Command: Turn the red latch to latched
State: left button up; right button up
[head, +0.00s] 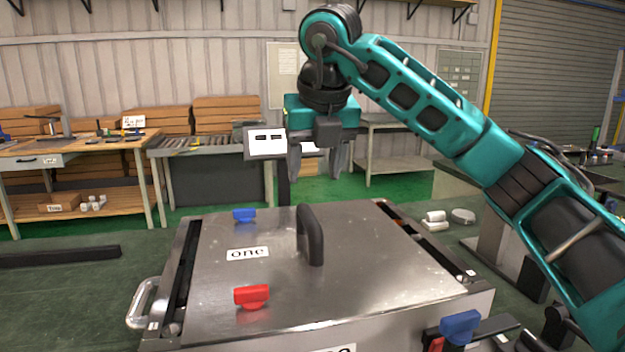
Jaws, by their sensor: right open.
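The red latch (251,296) sits on the steel lid (380,285), near its front left, in front of the label "one" (248,253). Its bar lies roughly left to right in the picture. A blue latch (244,215) is on the same lid, towards the back left. My right gripper (318,172) hangs pointing down above the back part of the lid, open and empty. It is apart from the red latch, which is nearer to me and lower left. My left gripper does not show.
A black upright handle (311,236) stands on the middle of the lid, between my right gripper and the front. A metal side handle (143,304) is at the left. Another blue piece (460,327) is at the front right. The space above the red latch is clear.

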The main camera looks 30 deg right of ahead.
aim_at(251, 298)
jog(key=k, duration=1)
